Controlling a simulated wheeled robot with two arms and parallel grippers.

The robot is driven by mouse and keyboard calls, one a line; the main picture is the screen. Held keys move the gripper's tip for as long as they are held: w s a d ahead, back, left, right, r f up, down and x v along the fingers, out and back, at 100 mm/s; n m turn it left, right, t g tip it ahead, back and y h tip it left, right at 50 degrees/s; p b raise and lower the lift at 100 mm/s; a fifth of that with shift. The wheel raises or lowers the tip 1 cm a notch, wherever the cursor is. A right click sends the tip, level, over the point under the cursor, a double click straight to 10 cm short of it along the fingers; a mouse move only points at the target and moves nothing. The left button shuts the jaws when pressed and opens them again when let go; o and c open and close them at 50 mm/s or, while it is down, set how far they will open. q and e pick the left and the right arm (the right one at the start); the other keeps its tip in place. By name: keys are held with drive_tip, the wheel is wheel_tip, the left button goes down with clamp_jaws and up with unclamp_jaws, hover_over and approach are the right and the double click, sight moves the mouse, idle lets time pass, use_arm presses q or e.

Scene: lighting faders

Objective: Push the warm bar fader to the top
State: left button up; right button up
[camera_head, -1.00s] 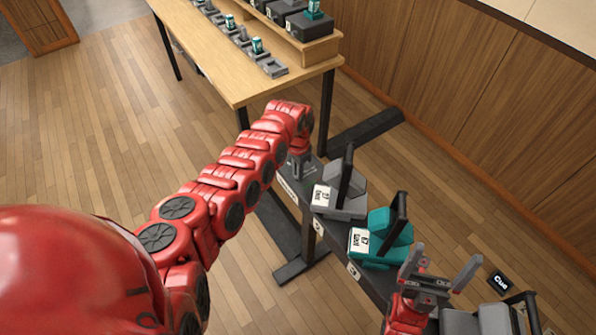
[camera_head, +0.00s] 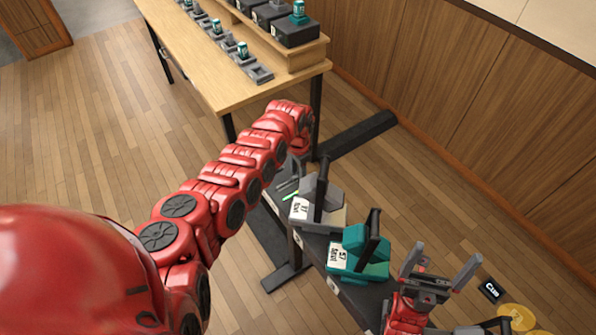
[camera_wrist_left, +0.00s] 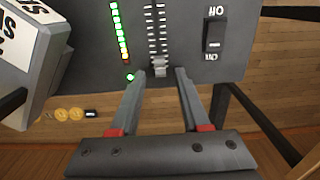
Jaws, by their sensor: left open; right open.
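In the left wrist view a dark panel carries a fader slot with white scale marks (camera_wrist_left: 155,28). Its small grey knob (camera_wrist_left: 160,68) sits at the slot end nearest my gripper. No name for this fader is readable. My left gripper (camera_wrist_left: 161,73) is open, its fingertips on either side of the knob; contact is not clear. In the head view my left gripper (camera_head: 292,168) is at the far end of the low dark bench (camera_head: 318,248), largely hidden by its arm. My right gripper (camera_head: 440,265) is open and empty at lower right.
A lit green column (camera_wrist_left: 116,30) and a rocker switch (camera_wrist_left: 213,30) flank the slot. A grey labelled block (camera_head: 318,208) and a teal one (camera_head: 358,255) stand on the bench. A wooden table (camera_head: 215,75) is behind. A yellow disc (camera_head: 517,317) lies lower right.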

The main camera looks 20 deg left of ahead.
sight(297, 175)
use_arm(q)
drive_tip(key=shift+a, duration=0.15)
drive_tip(key=shift+r, duration=0.15)
wheel_tip(297, 175, up, 17)
drive_tip(key=p, duration=1.6)
drive_tip(key=shift+o, duration=0.3)
